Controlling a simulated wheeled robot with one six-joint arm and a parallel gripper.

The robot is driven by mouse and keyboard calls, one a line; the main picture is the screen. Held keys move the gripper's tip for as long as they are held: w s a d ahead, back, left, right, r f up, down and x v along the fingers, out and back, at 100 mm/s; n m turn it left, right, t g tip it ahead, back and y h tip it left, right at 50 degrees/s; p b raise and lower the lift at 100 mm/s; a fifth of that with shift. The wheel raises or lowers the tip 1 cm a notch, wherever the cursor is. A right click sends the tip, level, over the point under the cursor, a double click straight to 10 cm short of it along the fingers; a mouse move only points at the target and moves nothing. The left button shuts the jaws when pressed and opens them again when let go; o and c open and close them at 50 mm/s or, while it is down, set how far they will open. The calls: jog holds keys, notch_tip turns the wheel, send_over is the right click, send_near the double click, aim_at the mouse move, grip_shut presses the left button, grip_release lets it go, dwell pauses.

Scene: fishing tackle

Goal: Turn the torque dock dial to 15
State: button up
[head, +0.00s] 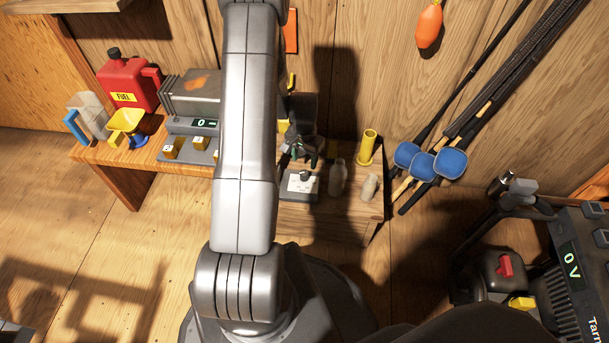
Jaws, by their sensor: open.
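A small grey box (301,197) with a white face stands at the front of the wooden bench, just right of my arm. A dark round knob (305,176) sits on its top; this looks like the torque dock and its dial, but its markings are too small to read. My gripper (299,162) is dark, points down and is open just above and behind the knob. I cannot tell whether its fingers touch the knob. Part of the bench behind my arm is hidden.
On the bench (147,165) stand a grey unit (190,126) reading 0 with yellow blocks, a red fuel can (127,82), a yellow funnel (126,121), a clear bottle (338,177) and a yellow cylinder (367,147). Rods with blue ends (450,163) lean at right.

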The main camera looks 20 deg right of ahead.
aim_at(304, 172)
notch_tip(304, 172, down, 8)
jog(key=shift+r+b, duration=0.1)
jog(key=shift+b, duration=0.95)
jog(key=shift+c, duration=0.4)
jog(key=c, duration=0.9)
jog(key=shift+n, duration=0.3)
jog(key=n, duration=0.3)
jog(key=shift+n, duration=2.6)
